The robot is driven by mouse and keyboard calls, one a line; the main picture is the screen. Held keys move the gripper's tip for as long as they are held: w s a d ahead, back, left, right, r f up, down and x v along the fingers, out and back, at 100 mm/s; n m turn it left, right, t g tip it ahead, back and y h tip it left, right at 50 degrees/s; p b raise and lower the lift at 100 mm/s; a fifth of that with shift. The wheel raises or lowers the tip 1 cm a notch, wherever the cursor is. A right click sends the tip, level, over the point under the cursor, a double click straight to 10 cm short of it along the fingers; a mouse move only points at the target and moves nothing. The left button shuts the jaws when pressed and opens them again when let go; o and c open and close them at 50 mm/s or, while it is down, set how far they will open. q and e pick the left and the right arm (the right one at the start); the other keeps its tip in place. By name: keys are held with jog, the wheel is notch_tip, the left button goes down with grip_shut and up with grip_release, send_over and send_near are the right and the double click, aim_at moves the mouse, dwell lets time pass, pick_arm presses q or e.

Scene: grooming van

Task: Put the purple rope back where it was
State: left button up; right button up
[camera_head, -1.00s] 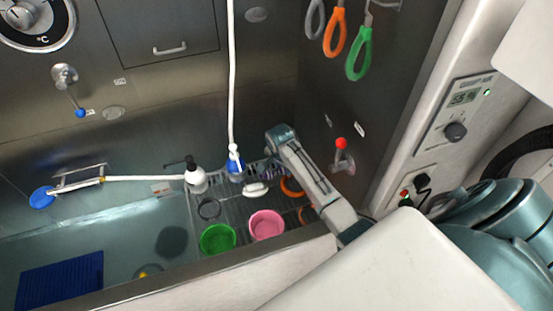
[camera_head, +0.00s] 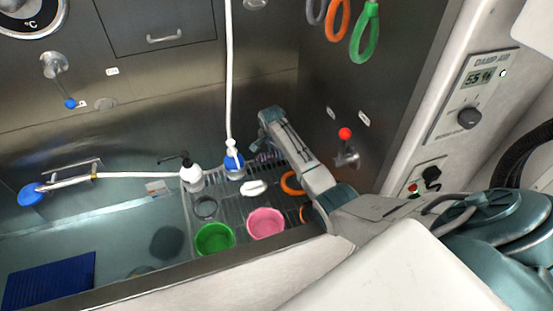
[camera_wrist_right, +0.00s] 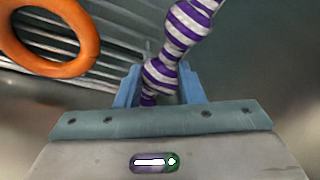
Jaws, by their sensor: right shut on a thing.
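The purple rope (camera_wrist_right: 182,28) is striped purple and white and knotted. In the right wrist view my right gripper (camera_wrist_right: 160,85) is shut on it; the rope stands up between the blue fingers and runs out of the top of the picture. In the head view my right gripper (camera_head: 264,154) hangs low over the right part of the rack in the tub, right of the blue shower head. Only a little of the rope shows there, mostly hidden by the arm. My left gripper is not in view.
The wire rack (camera_head: 231,201) holds a green bowl (camera_head: 214,238), a pink bowl (camera_head: 266,222), a white bottle (camera_head: 191,176) and orange rings (camera_head: 291,183). Orange and green loops (camera_head: 364,38) hang on the wall above. A red-knobbed lever (camera_head: 345,135) is right of my arm.

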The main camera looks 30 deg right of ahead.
aim_at(276, 152)
notch_tip(276, 152, down, 3)
jog(key=shift+f+b, duration=0.1)
jog(key=shift+b, duration=1.1)
jog(key=o, duration=1)
jog(key=shift+o, duration=0.2)
jog(key=p+v, duration=0.9)
jog(key=v, duration=0.3)
